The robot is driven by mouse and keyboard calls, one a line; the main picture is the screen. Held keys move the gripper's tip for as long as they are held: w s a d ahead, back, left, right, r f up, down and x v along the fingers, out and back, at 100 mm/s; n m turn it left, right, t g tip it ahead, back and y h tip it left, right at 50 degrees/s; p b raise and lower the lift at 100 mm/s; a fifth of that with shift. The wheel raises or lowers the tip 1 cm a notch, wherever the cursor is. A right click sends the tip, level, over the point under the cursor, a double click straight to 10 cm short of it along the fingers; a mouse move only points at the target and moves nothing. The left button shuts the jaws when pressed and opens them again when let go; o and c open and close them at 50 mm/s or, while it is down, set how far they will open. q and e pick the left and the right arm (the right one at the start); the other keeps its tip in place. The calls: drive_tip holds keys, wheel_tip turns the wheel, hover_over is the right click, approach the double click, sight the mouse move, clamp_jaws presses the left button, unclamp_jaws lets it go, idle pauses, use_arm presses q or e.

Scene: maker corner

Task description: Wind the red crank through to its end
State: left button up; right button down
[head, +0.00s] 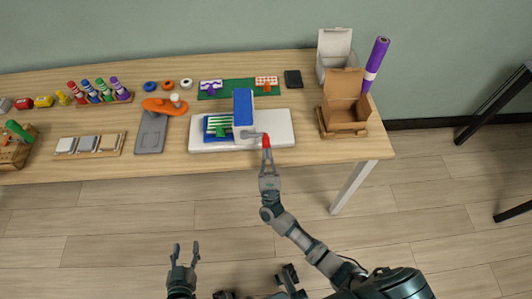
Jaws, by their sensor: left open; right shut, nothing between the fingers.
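The red crank (266,141) is a small red handle at the end of a grey arm, on the front right of a blue and white machine (243,112). The machine stands on a white base plate (281,126) near the table's front edge. My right gripper (268,158) is at the red handle, its fingers pointing up at it and closed with nothing between them. Whether the fingertips touch the handle is too small to tell. My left gripper (184,252) is open and empty, low in the picture, in front of the table and far from the crank.
A green piece lies on a blue bed (215,132) left of the crank. A grey tray (151,134) and an orange piece (165,105) lie further left. An open cardboard box (345,112) stands to the right. The table's front edge (330,161) is clear.

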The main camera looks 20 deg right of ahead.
drive_tip(key=r+n+y, duration=0.1)
drive_tip(key=n+y, duration=0.1)
drive_tip(key=r+n+y+p, duration=0.1)
drive_tip(key=n+y, duration=0.1)
drive_tip(key=n, duration=0.1)
drive_tip(key=d+n+y+p, duration=0.1)
drive_tip(key=n+y, duration=0.1)
drive_tip(key=shift+s+r+y, duration=0.15)
drive_tip(key=shift+r+y, duration=0.25)
use_arm(q)
drive_tip(key=s+a+f+g+y+p, duration=0.1)
drive_tip(key=s+a+f+g+p, duration=0.15)
drive_tip(key=s+g, duration=0.4)
drive_tip(key=s+a+f+g+y+p, duration=0.1)
drive_tip(key=s+a+f+g+y, duration=0.2)
drive_tip(key=s, duration=0.6)
wheel_tip(320, 180, down, 15)
drive_tip(key=g+h+p, duration=0.1)
drive_tip(key=p, duration=0.3)
drive_tip(key=shift+p, duration=0.35)
use_arm(e)
drive_tip(key=shift+a+r+n+g+y, duration=0.1)
drive_tip(key=shift+r+n+g+y, duration=0.6)
drive_tip(key=shift+n+y, duration=0.95)
drive_tip(key=shift+a+r+n+g+y, duration=0.1)
drive_tip(key=shift+r+n+g+y, duration=0.7)
drive_tip(key=shift+n, duration=1.5)
drive_tip(key=shift+r+n+g+y, duration=0.4)
drive_tip(key=shift+n+g+y, duration=0.4)
drive_tip(key=shift+n+y, duration=1)
